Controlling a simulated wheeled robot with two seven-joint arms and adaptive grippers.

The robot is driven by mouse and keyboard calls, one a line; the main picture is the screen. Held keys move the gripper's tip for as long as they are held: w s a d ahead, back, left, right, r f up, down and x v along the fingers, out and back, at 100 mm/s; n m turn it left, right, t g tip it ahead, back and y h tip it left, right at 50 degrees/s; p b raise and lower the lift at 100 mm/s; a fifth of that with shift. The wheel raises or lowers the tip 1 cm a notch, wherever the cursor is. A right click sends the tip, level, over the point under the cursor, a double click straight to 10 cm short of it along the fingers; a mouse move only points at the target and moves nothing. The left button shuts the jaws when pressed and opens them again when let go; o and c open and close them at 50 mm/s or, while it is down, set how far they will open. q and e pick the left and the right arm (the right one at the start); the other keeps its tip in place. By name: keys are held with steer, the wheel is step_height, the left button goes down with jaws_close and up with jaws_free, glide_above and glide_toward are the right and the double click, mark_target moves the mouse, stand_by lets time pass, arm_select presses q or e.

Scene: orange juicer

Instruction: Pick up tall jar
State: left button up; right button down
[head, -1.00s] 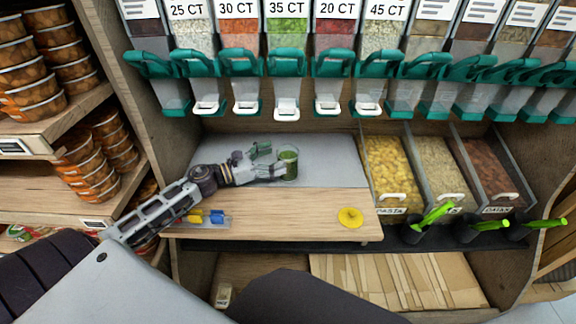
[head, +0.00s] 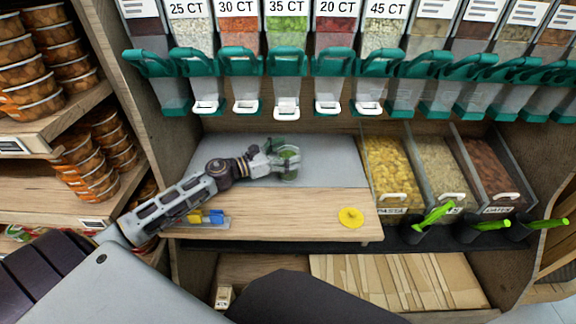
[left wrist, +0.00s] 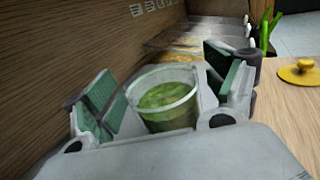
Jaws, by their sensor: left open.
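The tall jar (head: 289,164) is clear with green contents and stands upright on the grey mat below the dispensers. In the left wrist view the jar (left wrist: 163,98) sits between the two green-padded fingers of my left gripper (left wrist: 160,92). The fingers are spread, with a visible gap on each side of the jar. In the head view my left gripper (head: 282,160) reaches around the jar from the left and partly hides it. My right gripper is not in view.
A yellow lid with a knob (head: 351,217) lies on the wooden counter (head: 290,210) at right. Blue and yellow clips (head: 206,217) lie at the front left. Bins of dry goods (head: 400,170) stand to the right. Dispensers with teal handles (head: 287,65) hang above.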

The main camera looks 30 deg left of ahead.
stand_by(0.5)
arm_select(q)
jaws_close()
stand_by(0.4)
